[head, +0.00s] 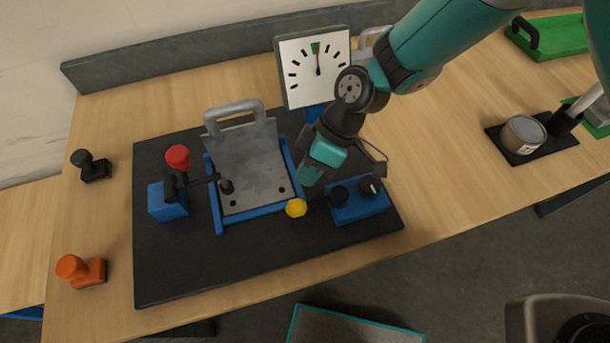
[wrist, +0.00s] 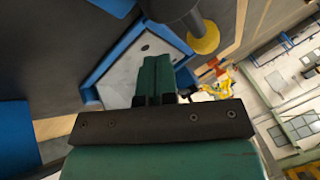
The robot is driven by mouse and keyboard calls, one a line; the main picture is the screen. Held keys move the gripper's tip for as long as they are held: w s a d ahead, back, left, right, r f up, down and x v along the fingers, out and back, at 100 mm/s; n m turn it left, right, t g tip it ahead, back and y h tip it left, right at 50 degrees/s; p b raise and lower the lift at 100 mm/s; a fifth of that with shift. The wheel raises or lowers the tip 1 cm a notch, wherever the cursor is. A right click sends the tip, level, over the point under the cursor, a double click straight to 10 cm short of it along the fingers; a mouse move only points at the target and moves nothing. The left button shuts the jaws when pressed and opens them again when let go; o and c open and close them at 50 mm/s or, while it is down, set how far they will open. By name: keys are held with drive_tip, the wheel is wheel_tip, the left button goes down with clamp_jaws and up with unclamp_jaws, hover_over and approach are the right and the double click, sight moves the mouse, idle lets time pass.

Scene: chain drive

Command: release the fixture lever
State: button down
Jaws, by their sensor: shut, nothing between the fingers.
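The fixture lever (head: 175,182) is a black clamp with a red knob on a blue block (head: 168,203), left of the blue fixture frame (head: 219,217). Its knob stands up. Its black arm reaches right over the grey metal plate (head: 250,170) and ends in a black tip at the plate's left part; contact cannot be told. My gripper (head: 308,178) is right of the frame, well apart from the lever. In the wrist view my gripper's teal fingers (wrist: 153,78) are together and empty, in front of the grey plate (wrist: 130,75). The lever cannot be made out there.
A yellow knob (head: 296,208) is at the frame's front right corner. A blue box with black knobs (head: 358,204) stands right of it. A white dial gauge (head: 315,68) stands behind. Black (head: 94,167) and orange (head: 81,270) pieces lie left. The black base's front (head: 230,262) is clear.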

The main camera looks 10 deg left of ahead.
drive_tip(key=shift+s+f+p, duration=0.15)
drive_tip(key=shift+s+p, duration=0.2)
drive_tip(key=shift+s, duration=0.85)
drive_tip(key=shift+s, duration=0.1)
